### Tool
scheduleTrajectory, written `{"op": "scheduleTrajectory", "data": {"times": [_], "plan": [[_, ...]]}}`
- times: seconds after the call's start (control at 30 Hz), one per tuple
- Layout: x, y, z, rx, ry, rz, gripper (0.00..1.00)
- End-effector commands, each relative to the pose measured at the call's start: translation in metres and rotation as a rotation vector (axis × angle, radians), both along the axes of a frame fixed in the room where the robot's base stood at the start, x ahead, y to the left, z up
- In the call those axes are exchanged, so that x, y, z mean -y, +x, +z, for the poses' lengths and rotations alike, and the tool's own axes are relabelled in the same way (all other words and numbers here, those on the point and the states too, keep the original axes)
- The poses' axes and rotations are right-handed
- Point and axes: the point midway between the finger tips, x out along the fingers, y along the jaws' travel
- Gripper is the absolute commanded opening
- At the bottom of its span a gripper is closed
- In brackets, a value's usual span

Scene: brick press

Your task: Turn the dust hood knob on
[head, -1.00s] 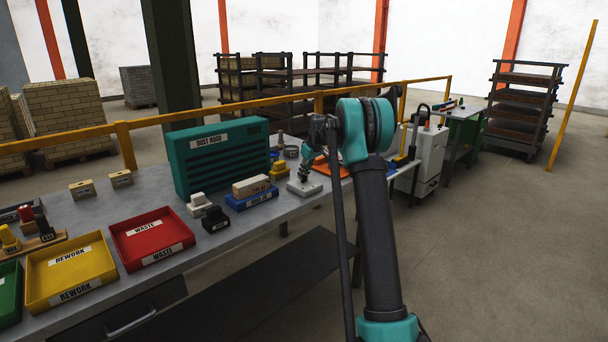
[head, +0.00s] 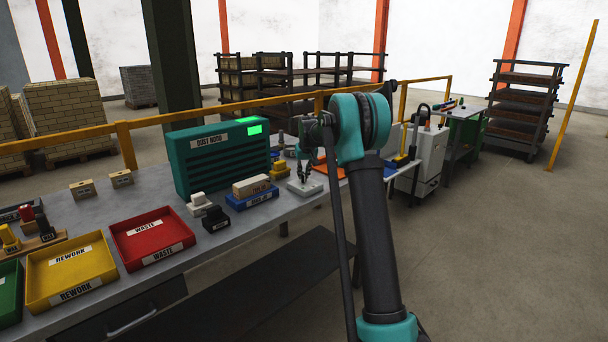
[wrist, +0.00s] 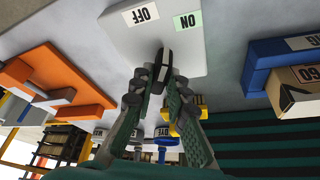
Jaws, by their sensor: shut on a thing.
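The dust hood (head: 185,165) is a teal slatted box standing on the bench, with a bright green lit patch (head: 255,129) at its upper right. The knob's pale box (wrist: 125,35) lies on the bench right of the hood; it also shows in the head view (head: 312,188). In the wrist view it appears upside down, with a white OFF label (wrist: 142,13) and a greenish ON label (wrist: 188,23). My gripper (wrist: 158,78) is shut on the dark knob (wrist: 161,52). The fingers partly hide the knob, so its exact angle is hard to tell.
A blue tray with a block (head: 252,187) and a yellow stand (head: 280,172) sit close left of the knob box. An orange plate (wrist: 50,80) lies on its other side. Red (head: 117,236) and yellow (head: 36,290) trays are farther left. A yellow rail (head: 290,97) runs behind.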

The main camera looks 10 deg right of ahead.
Motion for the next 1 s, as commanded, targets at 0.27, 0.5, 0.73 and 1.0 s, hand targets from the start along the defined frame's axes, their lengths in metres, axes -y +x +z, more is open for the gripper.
{"op": "scheduleTrajectory", "data": {"times": [0.27, 0.5, 0.73, 1.0], "plan": [[-0.0026, 0.0002, 0.0002, 0.000, -0.001, -0.244, 0.00], [-0.0029, 0.0005, 0.0001, -0.001, -0.002, -0.409, 0.00], [-0.0033, 0.0006, 0.0003, -0.001, 0.000, -0.502, 0.00], [-0.0030, 0.0004, 0.0003, -0.001, 0.000, -0.540, 0.00]]}}
